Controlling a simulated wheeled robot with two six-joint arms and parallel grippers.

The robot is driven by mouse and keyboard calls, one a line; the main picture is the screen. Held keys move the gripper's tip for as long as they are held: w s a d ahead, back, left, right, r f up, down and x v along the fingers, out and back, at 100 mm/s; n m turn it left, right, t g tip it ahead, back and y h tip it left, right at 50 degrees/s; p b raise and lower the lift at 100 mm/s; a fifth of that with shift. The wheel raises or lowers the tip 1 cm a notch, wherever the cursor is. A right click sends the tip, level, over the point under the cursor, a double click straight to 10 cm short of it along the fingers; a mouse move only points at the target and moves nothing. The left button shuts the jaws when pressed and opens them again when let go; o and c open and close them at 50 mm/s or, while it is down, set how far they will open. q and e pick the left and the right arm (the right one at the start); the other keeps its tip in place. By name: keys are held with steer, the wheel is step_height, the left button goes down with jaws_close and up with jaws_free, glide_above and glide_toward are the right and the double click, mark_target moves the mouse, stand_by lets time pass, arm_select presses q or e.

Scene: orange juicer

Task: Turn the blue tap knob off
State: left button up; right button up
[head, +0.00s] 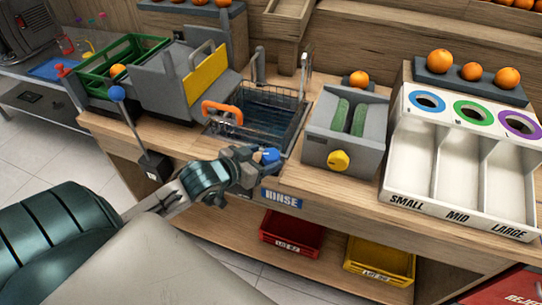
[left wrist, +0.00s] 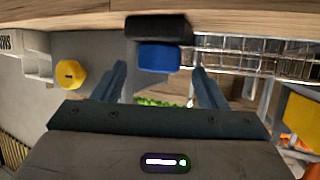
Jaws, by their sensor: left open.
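The blue tap knob (head: 268,155) is at the front edge of the counter, just above the RINSE label (head: 282,198). My left gripper (head: 256,166) is right at the knob and hides part of it in the head view. In the left wrist view the blue knob (left wrist: 159,58) sits between the two finger tips, with a dark block beside it. My left gripper (left wrist: 158,72) is open there, with a visible gap between the knob and each finger. My right gripper is not in view.
Behind the knob is a sink with a wire basket (head: 285,104) and an orange handle (head: 221,111). A grey brush unit with a yellow knob (head: 339,160) stands to the right. A blue-ball lever (head: 117,93) rises on the left. Red (head: 291,233) and yellow bins sit below.

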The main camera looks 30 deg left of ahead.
mark_target(269, 156)
arm_select(q)
steer(key=shift+x, duration=1.8)
steer(key=c, duration=1)
